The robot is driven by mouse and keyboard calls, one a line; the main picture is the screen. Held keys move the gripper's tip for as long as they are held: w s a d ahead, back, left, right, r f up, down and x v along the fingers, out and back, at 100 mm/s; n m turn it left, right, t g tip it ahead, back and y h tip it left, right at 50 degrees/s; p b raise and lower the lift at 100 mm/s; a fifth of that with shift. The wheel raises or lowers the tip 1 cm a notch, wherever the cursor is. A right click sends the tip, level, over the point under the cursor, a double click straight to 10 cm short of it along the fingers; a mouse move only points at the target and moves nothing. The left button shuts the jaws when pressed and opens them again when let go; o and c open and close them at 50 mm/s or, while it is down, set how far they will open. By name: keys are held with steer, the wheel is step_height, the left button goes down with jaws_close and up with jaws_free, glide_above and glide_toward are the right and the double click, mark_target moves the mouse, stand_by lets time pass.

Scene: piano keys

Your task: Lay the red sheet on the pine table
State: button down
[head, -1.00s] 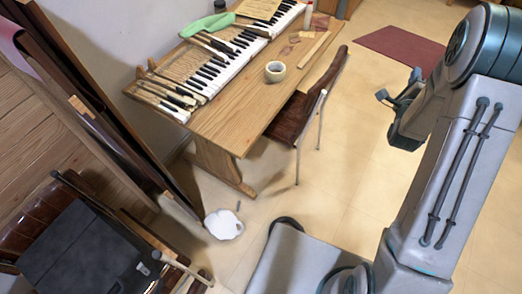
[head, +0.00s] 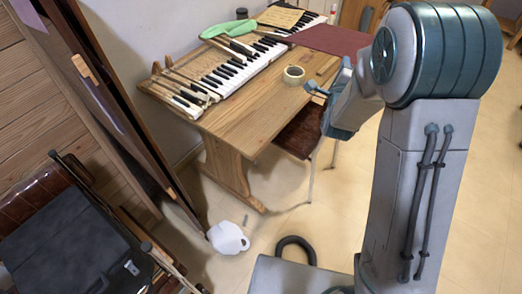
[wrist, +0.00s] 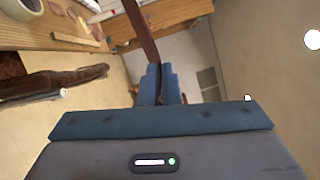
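The red sheet (head: 325,39) is a flat, dark red rectangle. In the head view it appears in front of the table's far right part and the far keys. In the wrist view the red sheet (wrist: 142,30) shows nearly edge-on as a thin strip running up from between my fingers. My gripper (wrist: 165,84) is shut on its edge. In the head view my gripper (head: 346,66) is right of the table, its fingertips partly hidden. The pine table (head: 236,126) is light wood, with bare top at its near right. I cannot tell the sheet's exact height.
Piano keys (head: 232,77) cover the table's back and left. A tape roll (head: 293,75) and a wooden strip (head: 328,68) lie at the right. A green item (head: 226,27) and a papery board (head: 281,17) are at the back. A brown chair (head: 301,132) stands at the right edge.

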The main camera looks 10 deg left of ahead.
steer(key=s+a+f+y+b, duration=0.1)
steer(key=s+a+f+b, duration=1.65)
steer(key=b, duration=1.35)
step_height(320, 180, down, 14)
steer(key=w+a+b, duration=0.1)
steer(key=a+b, duration=0.1)
steer(key=b, duration=0.6)
steer(key=shift+w+r+t+b, duration=0.15)
steer(key=shift+r+t+b, duration=0.1)
steer(key=shift+t+b, duration=0.15)
steer(key=c, duration=1.6)
jaws_free()
steer(key=shift+o, duration=0.2)
